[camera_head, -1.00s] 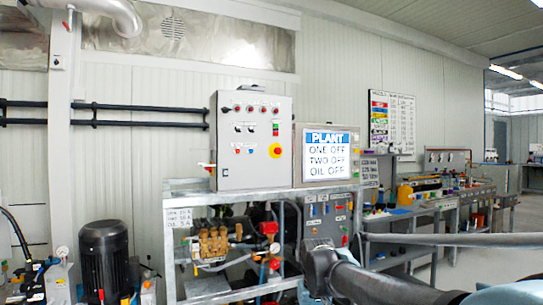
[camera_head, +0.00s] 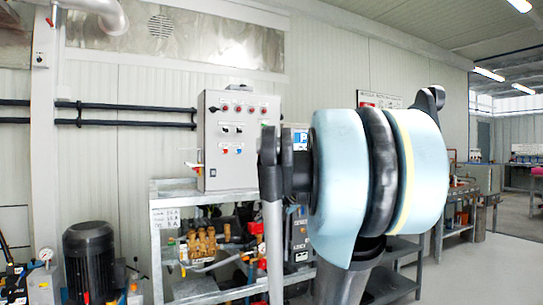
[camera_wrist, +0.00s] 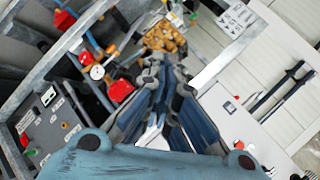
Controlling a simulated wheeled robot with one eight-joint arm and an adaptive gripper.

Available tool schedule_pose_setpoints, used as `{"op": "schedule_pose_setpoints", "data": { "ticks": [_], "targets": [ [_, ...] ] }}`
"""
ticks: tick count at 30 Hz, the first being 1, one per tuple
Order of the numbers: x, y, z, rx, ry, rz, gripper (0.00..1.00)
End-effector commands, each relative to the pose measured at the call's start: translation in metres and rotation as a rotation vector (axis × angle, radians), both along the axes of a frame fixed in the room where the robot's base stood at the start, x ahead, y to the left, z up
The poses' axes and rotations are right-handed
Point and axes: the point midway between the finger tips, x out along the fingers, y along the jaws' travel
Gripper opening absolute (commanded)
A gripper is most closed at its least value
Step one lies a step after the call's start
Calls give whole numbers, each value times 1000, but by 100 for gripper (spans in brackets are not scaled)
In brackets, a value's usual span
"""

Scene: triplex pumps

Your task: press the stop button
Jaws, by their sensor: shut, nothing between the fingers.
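The grey control cabinet (camera_head: 212,160) stands on the metal bench in the head view. In the head view I cannot make the gripper out behind my arm.
The metal bench (camera_head: 168,185) carries pumps, hoses and red fittings below the cabinet. A black motor (camera_head: 90,262) stands at the lower left. A grey switch panel (camera_wrist: 60,130) shows at the left of the wrist view. Open floor (camera_head: 490,262) lies at the right.

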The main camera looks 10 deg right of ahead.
Motion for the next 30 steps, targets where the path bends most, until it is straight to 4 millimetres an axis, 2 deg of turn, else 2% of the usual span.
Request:
{"op": "schedule_pose_setpoints", "data": {
  "ticks": [1, 6, 9, 12, 15, 18, 30],
  "targets": [
    [28, -9, 29, 73, -35, -48, 0],
    [108, -48, 120, 324, -152, -204, 0],
    [145, -78, 163, 452, -208, -287, 0],
    [171, -105, 194, 551, -249, -353, 0],
    [187, -125, 215, 619, -278, -398, 0],
    [195, -135, 225, 654, -291, -420, 0],
    [198, -137, 228, 666, -295, -426, 0]
  ]
}}
